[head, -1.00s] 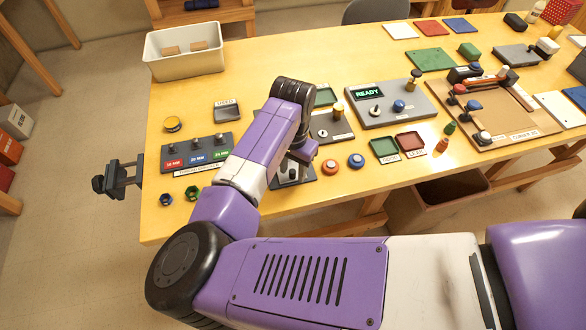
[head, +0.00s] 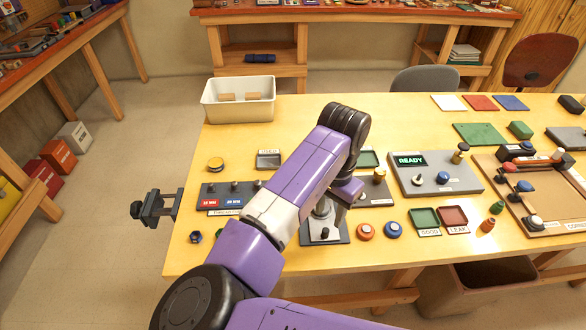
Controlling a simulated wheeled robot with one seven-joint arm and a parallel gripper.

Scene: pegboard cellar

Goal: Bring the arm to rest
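My purple arm reaches from the bottom of the head view over the yellow table (head: 300,111), with its black elbow uppermost. My gripper (head: 338,204) points down at the end of the arm, close to a grey plate with a metal fitting (head: 325,233). Whether it touches the fitting cannot be made out. The fingers are small and partly hidden, so I cannot tell whether they are open or shut, and no held thing shows.
A grey console reading READY (head: 437,174) stands right of the arm. A white bin (head: 238,107) stands at the back left. A clamp (head: 158,207) juts from the left edge.

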